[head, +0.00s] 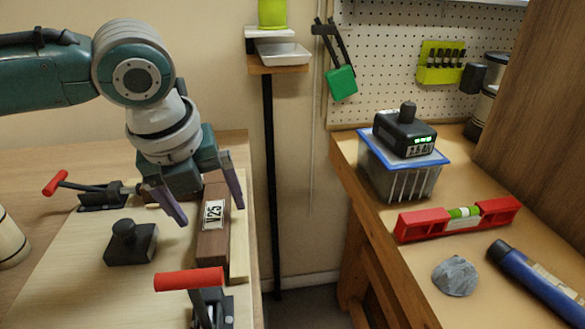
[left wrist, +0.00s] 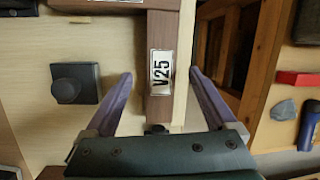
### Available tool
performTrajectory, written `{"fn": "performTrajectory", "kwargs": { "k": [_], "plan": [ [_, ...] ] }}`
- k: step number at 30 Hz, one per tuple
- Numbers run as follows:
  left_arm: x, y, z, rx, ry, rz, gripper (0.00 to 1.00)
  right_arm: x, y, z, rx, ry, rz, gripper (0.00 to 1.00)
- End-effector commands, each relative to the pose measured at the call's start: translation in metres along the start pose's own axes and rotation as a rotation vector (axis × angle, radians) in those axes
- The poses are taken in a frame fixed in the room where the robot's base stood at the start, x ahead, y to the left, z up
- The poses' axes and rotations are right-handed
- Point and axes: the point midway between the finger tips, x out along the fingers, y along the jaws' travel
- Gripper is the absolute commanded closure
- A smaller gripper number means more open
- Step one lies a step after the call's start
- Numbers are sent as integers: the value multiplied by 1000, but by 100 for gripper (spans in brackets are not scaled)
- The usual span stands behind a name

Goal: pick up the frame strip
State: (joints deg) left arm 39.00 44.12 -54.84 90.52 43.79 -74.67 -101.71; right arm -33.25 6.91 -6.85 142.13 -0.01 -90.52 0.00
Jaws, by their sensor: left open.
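The frame strip is a dark brown wooden bar (head: 212,245) with a white "V25" label, lying on the left bench near its right edge. In the left wrist view the strip (left wrist: 158,112) runs up the middle and meets a brown crosspiece at the top. My left gripper (head: 211,214) is open above the strip. In the left wrist view its purple fingers (left wrist: 161,75) stand one on each side of the strip, with a visible gap on the left. Whether the right finger touches anything cannot be told. My right gripper is not in view.
Toggle clamps with red handles (head: 189,280) stand at the front and at the back left. A black knobbed block (head: 131,243) sits left of the strip. A pale wood rail (head: 239,262) runs along its right. The right bench holds a bin, red level and blue tube.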

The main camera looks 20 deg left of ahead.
Motion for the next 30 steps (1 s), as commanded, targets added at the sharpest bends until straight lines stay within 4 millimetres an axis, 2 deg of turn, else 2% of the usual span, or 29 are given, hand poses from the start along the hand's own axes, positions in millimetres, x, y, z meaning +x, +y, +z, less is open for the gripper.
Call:
{"fn": "performTrajectory", "kwargs": {
  "k": [1,3,11,30],
  "plan": [
    [9,0,-2,-1,2,1,10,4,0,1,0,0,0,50],
    [15,0,-1,1,0,0,10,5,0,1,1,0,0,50],
    [17,0,-1,2,0,-1,10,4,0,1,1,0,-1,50],
    [17,0,0,1,-1,0,81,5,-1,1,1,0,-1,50]
  ]
}}
